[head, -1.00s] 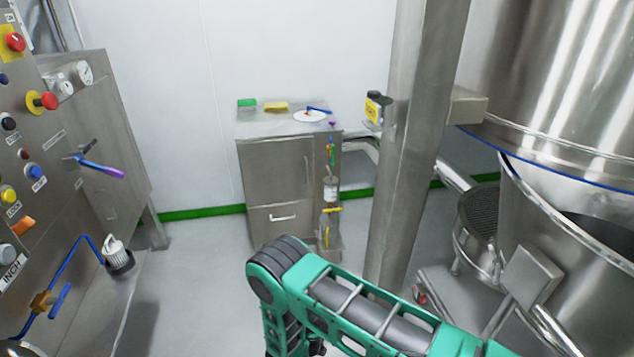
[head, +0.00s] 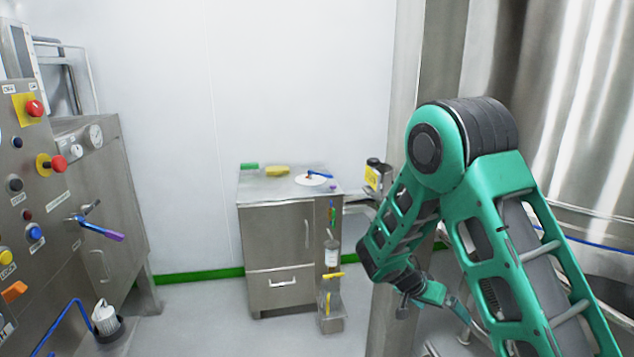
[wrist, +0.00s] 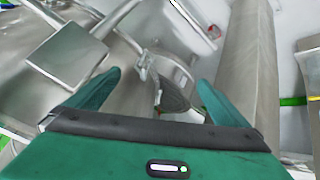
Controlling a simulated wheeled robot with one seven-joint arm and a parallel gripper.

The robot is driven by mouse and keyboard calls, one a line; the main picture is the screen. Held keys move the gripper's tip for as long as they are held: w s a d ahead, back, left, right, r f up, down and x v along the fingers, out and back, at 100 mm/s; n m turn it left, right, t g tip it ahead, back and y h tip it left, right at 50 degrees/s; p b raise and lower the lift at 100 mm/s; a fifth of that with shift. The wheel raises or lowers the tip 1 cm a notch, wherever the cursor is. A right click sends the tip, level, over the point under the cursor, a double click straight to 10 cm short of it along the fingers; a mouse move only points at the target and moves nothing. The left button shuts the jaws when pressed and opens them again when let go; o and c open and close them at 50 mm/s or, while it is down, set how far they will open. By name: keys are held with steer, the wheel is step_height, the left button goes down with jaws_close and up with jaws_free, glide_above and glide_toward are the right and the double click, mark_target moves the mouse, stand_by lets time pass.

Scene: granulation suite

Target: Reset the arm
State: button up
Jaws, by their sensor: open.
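My arm, green with dark joints, is raised and bent at the right of the head view. My gripper (head: 432,300) hangs at its lower end, in front of the steel column. In the wrist view my gripper (wrist: 160,95) shows two green fingers spread wide apart, with nothing between them. Beyond the fingers are steel pipework and a dark round mesh part (wrist: 173,97), apart from the gripper.
A steel cabinet (head: 278,240) with small items on top stands against the back wall. A control panel (head: 60,200) with buttons and levers is at the left. A steel column (head: 405,60) and large vessel (head: 590,100) are at the right. Floor between panel and cabinet is clear.

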steer(key=s+d+r+g+y, duration=0.1)
steer(key=s+d+r+y, duration=0.1)
steer(key=s+d+r, duration=0.45)
steer(key=s+d+r+g+y, duration=0.2)
steer(key=s+d+r, duration=0.2)
steer(key=s+r, duration=0.5)
steer(key=s+a+r+n+y, duration=0.1)
steer(key=s+r+y, duration=0.1)
steer(key=s, duration=0.8)
steer(key=s+a+r+n+y, duration=0.1)
steer(key=s+a+r+y, duration=0.1)
steer(key=s, duration=0.9)
steer(key=shift+s+a+t, duration=0.2)
steer(key=shift+s+t, duration=0.05)
steer(key=shift+t, duration=0.15)
steer(key=shift+w+f, duration=0.3)
steer(key=shift+w, duration=0.35)
